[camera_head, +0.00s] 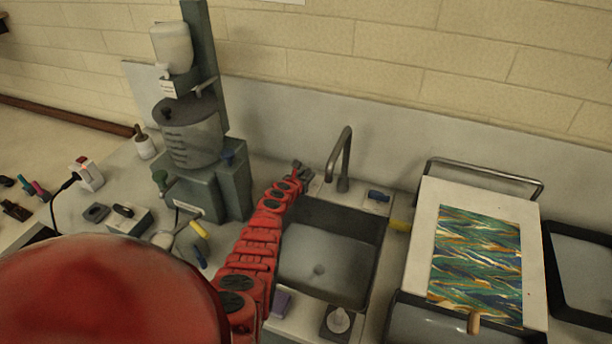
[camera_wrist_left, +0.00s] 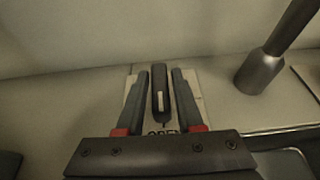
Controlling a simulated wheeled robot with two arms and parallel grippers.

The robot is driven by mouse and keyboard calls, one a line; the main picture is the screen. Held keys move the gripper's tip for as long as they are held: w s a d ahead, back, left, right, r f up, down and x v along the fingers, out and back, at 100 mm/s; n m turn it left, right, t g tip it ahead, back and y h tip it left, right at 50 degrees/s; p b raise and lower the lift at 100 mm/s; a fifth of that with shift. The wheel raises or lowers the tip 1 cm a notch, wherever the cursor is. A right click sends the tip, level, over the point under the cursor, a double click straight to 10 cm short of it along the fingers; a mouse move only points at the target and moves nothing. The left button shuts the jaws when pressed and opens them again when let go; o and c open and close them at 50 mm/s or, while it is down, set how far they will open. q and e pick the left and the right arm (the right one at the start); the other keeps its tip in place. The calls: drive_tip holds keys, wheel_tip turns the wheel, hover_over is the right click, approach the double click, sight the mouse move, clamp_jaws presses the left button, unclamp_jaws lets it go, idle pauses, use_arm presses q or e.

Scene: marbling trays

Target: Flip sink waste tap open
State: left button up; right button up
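A dark tap lever (camera_wrist_left: 161,94) with a white stripe stands on a pale plate (camera_wrist_left: 202,88) in the left wrist view. Part of the plate's lettering, which looks like "OPEN", shows below the lever. My left gripper (camera_wrist_left: 160,72) has one finger on each side of the lever, with narrow gaps, so it looks open around it. In the head view my left gripper (camera_head: 302,172) is at the back left corner of the sink (camera_head: 330,255) and hides the lever. My right gripper is not in view.
A curved faucet (camera_head: 343,165) rises just right of the gripper; its base (camera_wrist_left: 260,72) shows in the wrist view. A grey machine (camera_head: 195,140) stands left. A marbled sheet (camera_head: 478,262) lies at right.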

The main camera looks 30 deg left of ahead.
use_arm(q)
drive_tip(key=shift+o, duration=1.1)
drive_tip(key=shift+r, duration=0.1)
drive_tip(key=p+v, duration=1.2)
drive_tip(key=v, duration=0.5)
drive_tip(key=shift+s+p, duration=0.2)
drive_tip(key=shift+p, duration=0.1)
drive_tip(key=shift+f, duration=0.2)
